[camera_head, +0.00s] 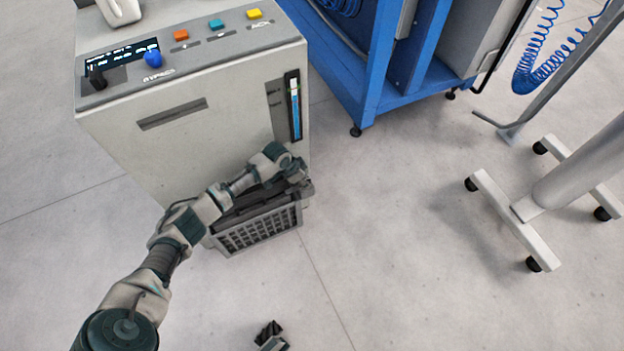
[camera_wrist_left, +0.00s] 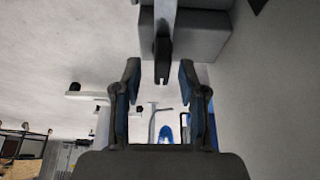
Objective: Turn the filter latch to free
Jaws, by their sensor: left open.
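The filter unit (camera_head: 258,230) is a grey box with a grid front at the foot of the grey machine. My left arm reaches across it, and my left gripper (camera_head: 293,172) is at its upper right corner. In the left wrist view, my left gripper (camera_wrist_left: 160,82) is open, one finger on each side. A dark narrow piece (camera_wrist_left: 162,62), which looks like the latch, points in between the fingertips, with gaps on both sides. In the head view the latch is hidden by the gripper. A dark gripper part (camera_head: 269,336), seemingly my right gripper, shows at the bottom edge.
The grey machine (camera_head: 190,135) has a control panel (camera_head: 200,50) with coloured buttons on top. A blue frame (camera_head: 345,75) stands behind to the right. A wheeled stand (camera_head: 520,205) is at the far right. The floor between them is clear.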

